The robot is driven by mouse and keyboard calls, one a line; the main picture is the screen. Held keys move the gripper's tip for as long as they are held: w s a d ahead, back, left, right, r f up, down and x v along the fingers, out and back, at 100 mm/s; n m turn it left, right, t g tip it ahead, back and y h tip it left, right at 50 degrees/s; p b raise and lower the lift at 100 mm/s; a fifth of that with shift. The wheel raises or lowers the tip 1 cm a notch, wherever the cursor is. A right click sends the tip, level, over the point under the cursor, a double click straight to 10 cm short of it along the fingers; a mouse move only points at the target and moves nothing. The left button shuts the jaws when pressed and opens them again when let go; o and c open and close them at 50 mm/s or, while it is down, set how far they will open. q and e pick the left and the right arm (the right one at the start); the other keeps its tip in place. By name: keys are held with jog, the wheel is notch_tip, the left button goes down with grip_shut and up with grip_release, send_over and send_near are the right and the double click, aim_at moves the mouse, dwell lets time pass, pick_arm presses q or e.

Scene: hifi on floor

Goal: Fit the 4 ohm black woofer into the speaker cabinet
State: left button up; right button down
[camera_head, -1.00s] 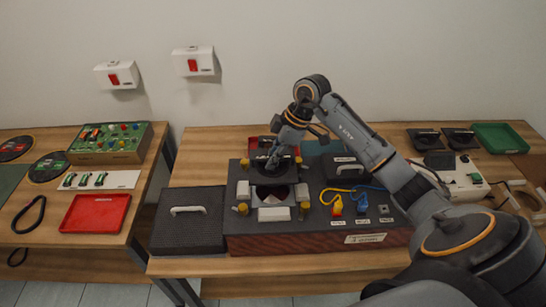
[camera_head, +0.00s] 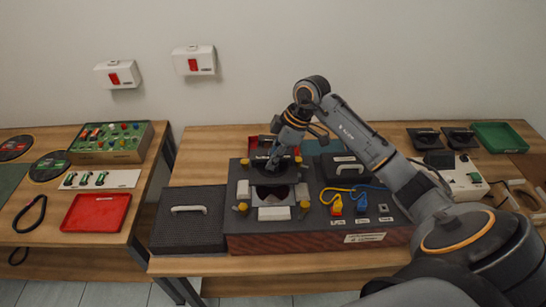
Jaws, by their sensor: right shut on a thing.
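The speaker cabinet (camera_head: 238,243) lies on the middle table, a dark box with a reddish front and an opening (camera_head: 268,191) in its top. White blocks and yellow knobs stand around the opening. My right gripper (camera_head: 275,160) is above the back edge of the opening, shut on a dark thing that looks like the black woofer (camera_head: 261,163). Fingers and arm hide much of it, and I cannot read its label. It seems held over the opening's back part; I cannot tell whether it touches the cabinet. My left gripper is not in view.
Two similar black parts (camera_head: 426,138) (camera_head: 459,137) and a green tray (camera_head: 497,137) are at the back right. A dark lid with a handle (camera_head: 190,225) lies left of the cabinet. Yellow and blue cables (camera_head: 341,190) lie on its right half. The left table holds a red tray (camera_head: 97,226).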

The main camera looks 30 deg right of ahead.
aim_at(288, 157)
jog(key=shift+f+b, duration=0.7)
jog(key=shift+f, duration=0.55)
jog(key=shift+f+b, duration=1.6)
jog(key=shift+f, duration=1.75)
jog(key=c, duration=1.3)
grip_release()
jog(key=shift+s+f, duration=0.1)
jog(key=shift+f, duration=0.05)
jog(key=v, duration=1.2)
jog(key=shift+a, duration=0.1)
